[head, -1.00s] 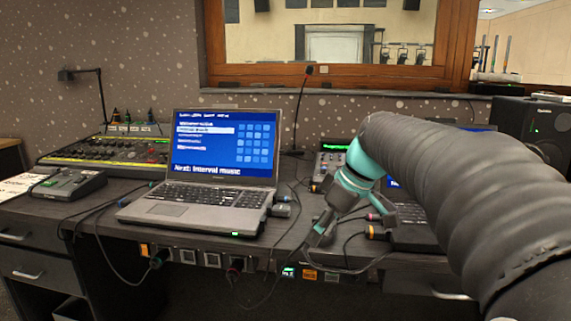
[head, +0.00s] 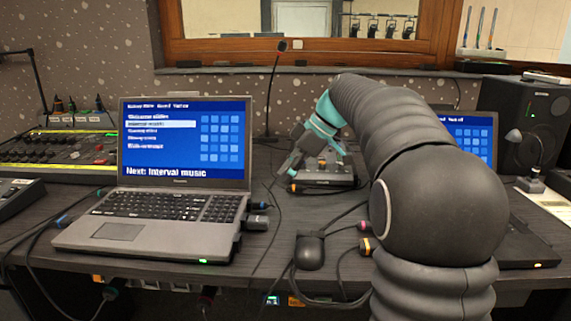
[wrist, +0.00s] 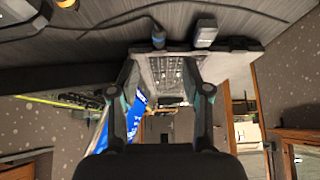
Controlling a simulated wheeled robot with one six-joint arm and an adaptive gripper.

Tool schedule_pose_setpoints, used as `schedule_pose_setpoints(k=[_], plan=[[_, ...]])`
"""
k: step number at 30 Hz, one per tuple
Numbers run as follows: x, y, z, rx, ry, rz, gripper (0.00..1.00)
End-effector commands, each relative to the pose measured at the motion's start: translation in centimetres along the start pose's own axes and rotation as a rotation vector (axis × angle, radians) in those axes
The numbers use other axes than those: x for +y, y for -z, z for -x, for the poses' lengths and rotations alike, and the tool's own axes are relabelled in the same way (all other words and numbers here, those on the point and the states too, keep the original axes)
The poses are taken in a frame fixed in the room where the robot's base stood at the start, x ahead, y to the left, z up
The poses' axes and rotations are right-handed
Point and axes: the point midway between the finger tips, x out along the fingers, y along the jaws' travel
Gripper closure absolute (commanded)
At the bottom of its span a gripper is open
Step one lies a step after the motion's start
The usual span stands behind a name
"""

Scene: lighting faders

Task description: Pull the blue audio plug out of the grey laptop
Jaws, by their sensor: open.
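The grey laptop (head: 130,240) stands open on the desk at the left of the head view, its blue screen lit. A plug with a blue ring (head: 259,205) sits at its right side, just behind a grey stick (head: 256,222). In the wrist view the blue plug (wrist: 158,39) meets the laptop's side edge, with the grey stick (wrist: 205,33) beside it and the keyboard below. My gripper (head: 288,163) is open and empty, above the desk to the right of the laptop and apart from the plug. Both spread fingers show in the wrist view (wrist: 164,85).
A black mouse (head: 310,251) lies right of the laptop. A gooseneck microphone (head: 270,100) and small control box (head: 325,172) stand behind. Loose cables cross the desk.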

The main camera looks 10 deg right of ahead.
Motion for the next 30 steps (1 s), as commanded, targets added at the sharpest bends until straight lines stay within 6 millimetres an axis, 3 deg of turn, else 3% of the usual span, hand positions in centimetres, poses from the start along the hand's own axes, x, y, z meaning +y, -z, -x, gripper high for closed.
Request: schedule_pose_setpoints(k=[8, 21, 30], plan=[[0.2, -0.8, -1.6, 0.0, -0.008, -0.015, 0.52], [0.3, -1.0, -7.2, 0.0, -0.01, -0.015, 0.52], [0.3, -0.7, -8.5, 0.0, -0.009, -0.013, 0.52]])
